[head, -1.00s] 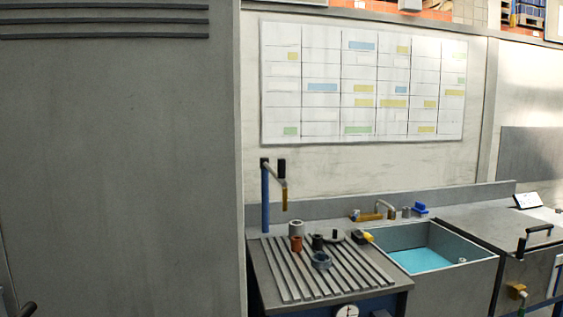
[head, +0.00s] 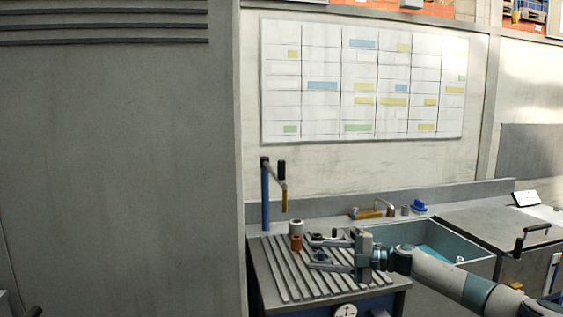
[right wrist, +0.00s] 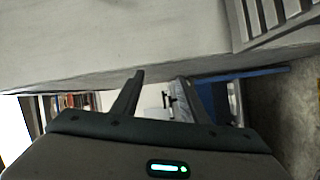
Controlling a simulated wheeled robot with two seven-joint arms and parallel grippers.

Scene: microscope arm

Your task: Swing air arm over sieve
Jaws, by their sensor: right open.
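The air arm (head: 273,168) stands at the left back of the ribbed board. It has a blue post (head: 265,198), a dark crossbar with a black grip (head: 281,170), and a brass-coloured nozzle (head: 284,201) hanging at its right end. My right gripper (head: 313,249) is open over the board, its fingers pointing left, below and right of the nozzle and apart from it. Its fingers also show in the right wrist view (right wrist: 162,80), with nothing between them. The round blue-grey part that may be the sieve is largely hidden behind the gripper. My left gripper is out of view.
A sink (head: 470,260) lies to the right, partly behind my right arm. A tall grey cabinet (head: 120,160) fills the left. Space around the air arm's nozzle is clear.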

